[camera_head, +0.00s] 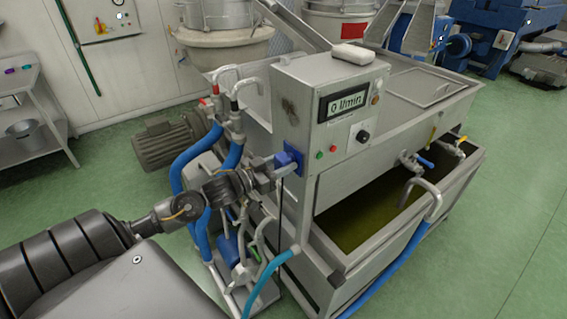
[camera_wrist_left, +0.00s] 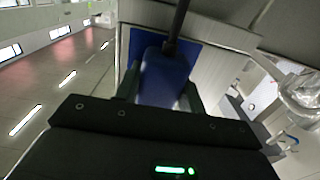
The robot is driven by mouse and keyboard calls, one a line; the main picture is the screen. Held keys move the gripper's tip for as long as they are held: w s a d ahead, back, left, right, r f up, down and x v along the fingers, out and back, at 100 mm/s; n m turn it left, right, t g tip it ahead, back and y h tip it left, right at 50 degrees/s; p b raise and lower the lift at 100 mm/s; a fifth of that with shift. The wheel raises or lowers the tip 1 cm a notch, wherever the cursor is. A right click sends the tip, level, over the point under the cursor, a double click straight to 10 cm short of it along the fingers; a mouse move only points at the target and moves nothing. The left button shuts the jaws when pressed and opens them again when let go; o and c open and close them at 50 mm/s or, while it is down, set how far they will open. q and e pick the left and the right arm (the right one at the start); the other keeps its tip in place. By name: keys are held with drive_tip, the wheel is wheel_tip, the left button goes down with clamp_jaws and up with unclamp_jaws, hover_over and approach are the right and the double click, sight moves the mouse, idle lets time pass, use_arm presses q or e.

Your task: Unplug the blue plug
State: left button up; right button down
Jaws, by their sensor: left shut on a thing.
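The blue plug (camera_wrist_left: 163,78) is in the left wrist view, between the two fingers of my left gripper (camera_wrist_left: 160,98). A dark cable (camera_wrist_left: 178,25) leads up from it in that view. A blue socket plate (camera_wrist_left: 190,52) shows right behind the plug, on a grey panel. In the head view the blue socket (camera_head: 291,157) is on the left side of the control box, and my left gripper (camera_head: 279,169) reaches it from the left and is shut on the plug. The fingers hide much of the plug there. I cannot tell how deep it sits. My right gripper is not in view.
The control box (camera_head: 335,105) has a display reading "0 l/min", knobs and buttons. Blue hoses (camera_head: 190,160) and pipes crowd around my left arm. An open tank (camera_head: 380,205) with greenish liquid stands to the right. Green floor (camera_head: 95,190) is clear at the left.

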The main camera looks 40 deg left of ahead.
sight(278, 167)
use_arm(q)
drive_tip(key=shift+p+v, duration=1.6)
drive_tip(key=shift+v, duration=1.35)
drive_tip(key=shift+d+f, duration=0.15)
drive_tip(key=shift+d, duration=0.15)
drive_tip(key=s+d+f+m+g+h+b, duration=0.1)
drive_tip(key=d+b, duration=0.5)
drive_tip(key=d, duration=1.1)
drive_tip(key=s+f+m+h, duration=0.1)
drive_tip(key=h, duration=0.1)
drive_tip(key=shift+s+d+h, duration=0.25)
drive_tip(key=shift+d+h, duration=0.05)
